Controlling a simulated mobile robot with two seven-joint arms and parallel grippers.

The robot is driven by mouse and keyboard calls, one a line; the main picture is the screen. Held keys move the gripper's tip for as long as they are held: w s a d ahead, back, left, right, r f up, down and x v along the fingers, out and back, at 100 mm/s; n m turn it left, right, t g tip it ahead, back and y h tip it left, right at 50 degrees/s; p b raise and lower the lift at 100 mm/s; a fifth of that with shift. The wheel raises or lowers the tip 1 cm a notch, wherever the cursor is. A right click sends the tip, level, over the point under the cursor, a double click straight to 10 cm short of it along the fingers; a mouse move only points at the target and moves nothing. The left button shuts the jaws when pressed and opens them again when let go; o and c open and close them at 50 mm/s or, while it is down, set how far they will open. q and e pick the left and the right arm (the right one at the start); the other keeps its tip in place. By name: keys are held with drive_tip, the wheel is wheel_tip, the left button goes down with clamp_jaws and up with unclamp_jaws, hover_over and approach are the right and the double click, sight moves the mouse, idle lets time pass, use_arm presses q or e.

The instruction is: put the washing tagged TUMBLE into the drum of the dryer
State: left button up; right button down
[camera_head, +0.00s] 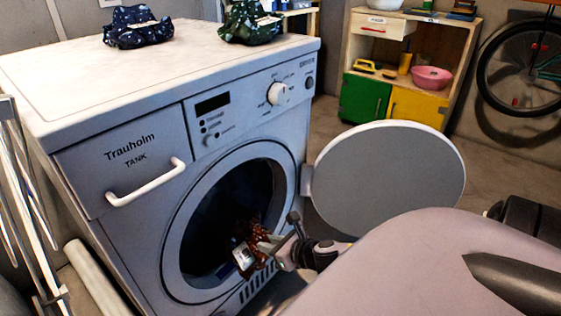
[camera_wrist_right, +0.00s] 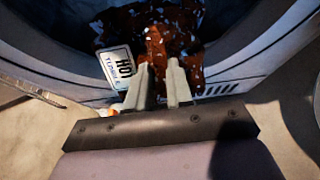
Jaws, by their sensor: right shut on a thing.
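The white dryer (camera_head: 85,200) stands at left with its round door (camera_head: 390,180) swung open to the right. Its dark drum (camera_head: 220,215) is open. My right gripper (camera_head: 264,246) is at the lower right of the drum opening, shut on a red-brown, white-speckled cloth (camera_head: 256,228). In the right wrist view the cloth (camera_wrist_right: 165,35) hangs beyond the fingertips (camera_wrist_right: 160,75), inside the opening. Its white tag (camera_wrist_right: 118,65) shows "HOT"; the smaller line is hard to read. Two dark patterned cloths, one blue (camera_head: 137,27) and one green (camera_head: 249,23), lie on the dryer top. My left gripper is out of view.
A cabinet (camera_head: 401,60) with green and yellow doors holds a pink basin (camera_head: 431,79) at the back. A bicycle wheel (camera_head: 520,68) is at far right. Metal rails (camera_head: 25,190) stand left of the dryer. The dryer's top front is clear.

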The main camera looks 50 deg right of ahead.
use_arm(q)
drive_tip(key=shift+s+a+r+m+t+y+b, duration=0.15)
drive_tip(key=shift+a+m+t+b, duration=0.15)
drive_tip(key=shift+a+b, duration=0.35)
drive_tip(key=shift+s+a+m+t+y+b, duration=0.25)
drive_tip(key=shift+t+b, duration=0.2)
drive_tip(key=shift+b, duration=0.5)
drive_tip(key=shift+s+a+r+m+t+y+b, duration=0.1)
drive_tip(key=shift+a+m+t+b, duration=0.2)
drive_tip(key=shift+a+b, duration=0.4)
use_arm(e)
drive_tip(key=w+f, duration=0.2)
drive_tip(key=w, duration=0.7)
drive_tip(key=w+a+f, duration=0.1)
drive_tip(key=w+f, duration=0.1)
drive_tip(key=w, duration=0.8)
drive_tip(key=shift+w+a+f, duration=0.2)
drive_tip(key=shift+w+a, duration=0.05)
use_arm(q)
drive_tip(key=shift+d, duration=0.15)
use_arm(e)
drive_tip(key=c, duration=0.9)
unclamp_jaws()
drive_tip(key=shift+c, duration=0.2)
drive_tip(key=shift+f, duration=0.1)
drive_tip(key=shift+s, duration=0.15)
